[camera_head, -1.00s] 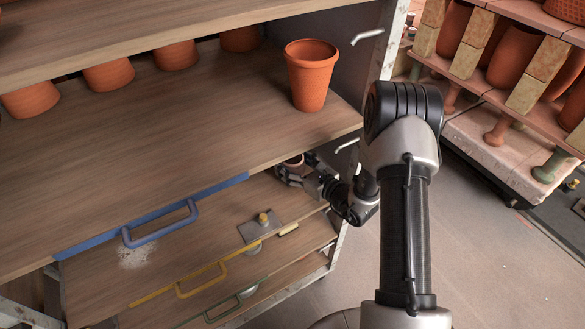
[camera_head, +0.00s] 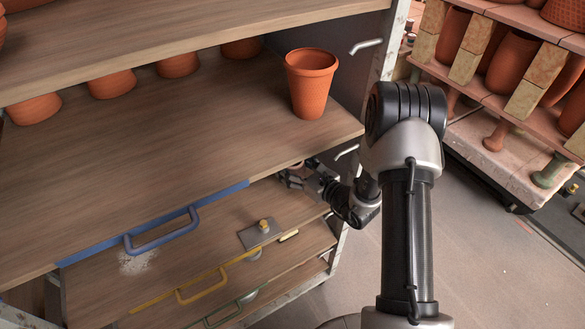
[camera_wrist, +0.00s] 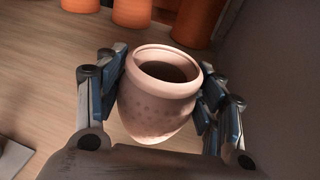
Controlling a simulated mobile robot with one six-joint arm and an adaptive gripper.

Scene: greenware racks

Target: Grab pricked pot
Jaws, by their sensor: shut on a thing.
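The pricked pot (camera_wrist: 158,106) is a pale pinkish clay pot with a rounded rim and rows of small dark pricks on its side. In the wrist view it stands between the two blue-padded fingers of my gripper (camera_wrist: 163,92), which is shut on it from both sides. Its mouth faces up toward the wrist camera. In the head view my gripper (camera_head: 298,178) is under the front edge of the upper board, over the right end of the lower shelf. There the pot is mostly hidden by the board and the fingers.
A terracotta pot (camera_head: 311,85) stands on the wide upper board (camera_head: 180,140) above my gripper. Orange pots (camera_wrist: 198,22) stand behind the held pot. A dark side wall (camera_wrist: 272,75) is close at right.

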